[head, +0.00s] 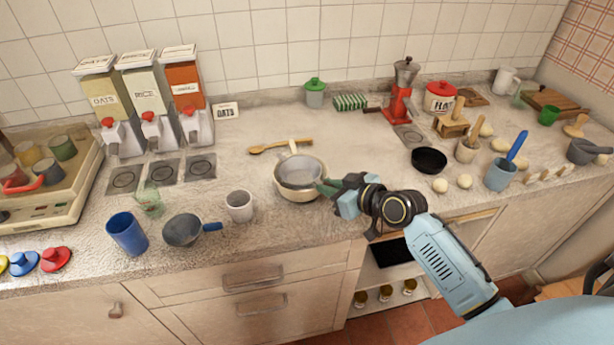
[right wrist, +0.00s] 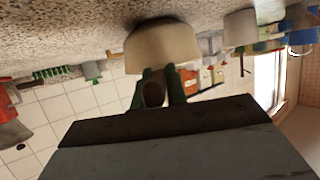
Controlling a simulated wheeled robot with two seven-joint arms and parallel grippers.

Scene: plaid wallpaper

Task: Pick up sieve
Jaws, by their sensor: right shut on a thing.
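A round cream vessel with a grey inside (head: 300,174), which appears to be the sieve, is at the middle of the counter. I cannot tell whether it is one piece or a sieve set in a bowl. My right gripper (head: 328,188) is at its right side, with green fingers shut on a short handle. In the right wrist view, the fingers (right wrist: 163,88) close around a brown handle end (right wrist: 153,95), with the cream vessel (right wrist: 163,45) just beyond. The vessel looks on or very near the counter. My left gripper is not in view.
A wooden spoon (head: 280,146) lies behind the vessel. A white cup (head: 239,206), a grey pan with a blue handle (head: 183,230) and a blue cup (head: 127,233) stand left. A black bowl (head: 429,160) is right. Dispensers (head: 147,100) stand at the back left.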

